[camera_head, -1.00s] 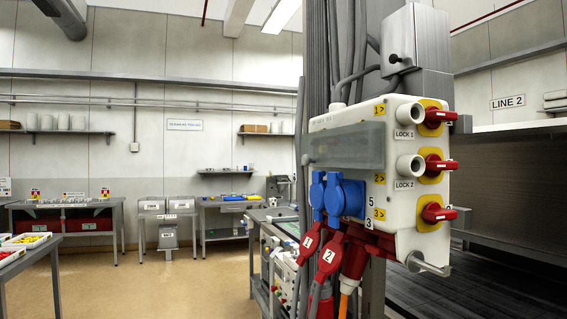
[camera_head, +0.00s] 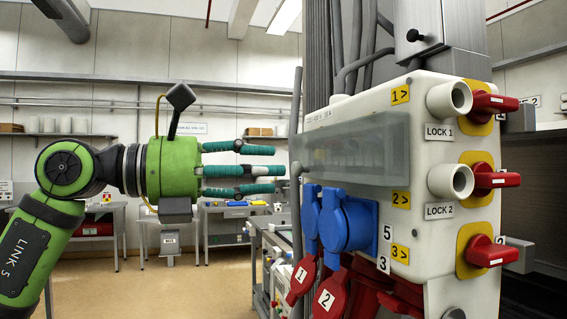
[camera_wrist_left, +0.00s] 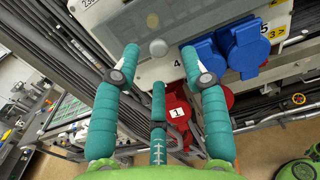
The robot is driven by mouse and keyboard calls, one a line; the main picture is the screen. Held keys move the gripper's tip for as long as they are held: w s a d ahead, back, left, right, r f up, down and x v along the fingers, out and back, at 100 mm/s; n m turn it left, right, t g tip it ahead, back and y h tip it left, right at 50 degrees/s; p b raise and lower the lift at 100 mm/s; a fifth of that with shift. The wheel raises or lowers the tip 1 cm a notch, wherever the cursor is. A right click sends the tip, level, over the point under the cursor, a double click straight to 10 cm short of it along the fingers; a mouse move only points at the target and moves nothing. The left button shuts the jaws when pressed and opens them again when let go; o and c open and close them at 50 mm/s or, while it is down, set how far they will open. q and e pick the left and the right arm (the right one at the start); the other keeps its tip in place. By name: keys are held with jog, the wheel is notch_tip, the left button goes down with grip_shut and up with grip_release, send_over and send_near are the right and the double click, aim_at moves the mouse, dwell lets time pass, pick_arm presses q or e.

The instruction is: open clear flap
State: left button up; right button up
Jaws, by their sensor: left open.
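The clear flap (camera_head: 355,150) is a smoky see-through cover along the upper left face of the white switch box (camera_head: 425,120). It looks closed against the box. My left gripper (camera_head: 277,168) comes in from the left with its teal fingers pointing right, open and empty. Its fingertips are left of the flap's near-left end and look apart from it. My right gripper is not in view.
Blue socket covers (camera_head: 345,220) and red plugs (camera_head: 340,295) sit below the flap. Red rotary switches (camera_head: 493,180) are on the box's right face. Grey cables and a column (camera_head: 340,50) stand behind. Open floor (camera_head: 215,280) lies to the left.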

aim_at(293, 170)
pick_arm(q)
jog(key=p+x, duration=0.1)
jog(key=x, duration=0.2)
jog(key=shift+w+d+r, duration=0.1)
jog(key=shift+d, duration=0.2)
jog(key=shift+w+d, duration=0.1)
jog(key=shift+d, duration=0.1)
jog(key=shift+a, duration=0.1)
grip_shut()
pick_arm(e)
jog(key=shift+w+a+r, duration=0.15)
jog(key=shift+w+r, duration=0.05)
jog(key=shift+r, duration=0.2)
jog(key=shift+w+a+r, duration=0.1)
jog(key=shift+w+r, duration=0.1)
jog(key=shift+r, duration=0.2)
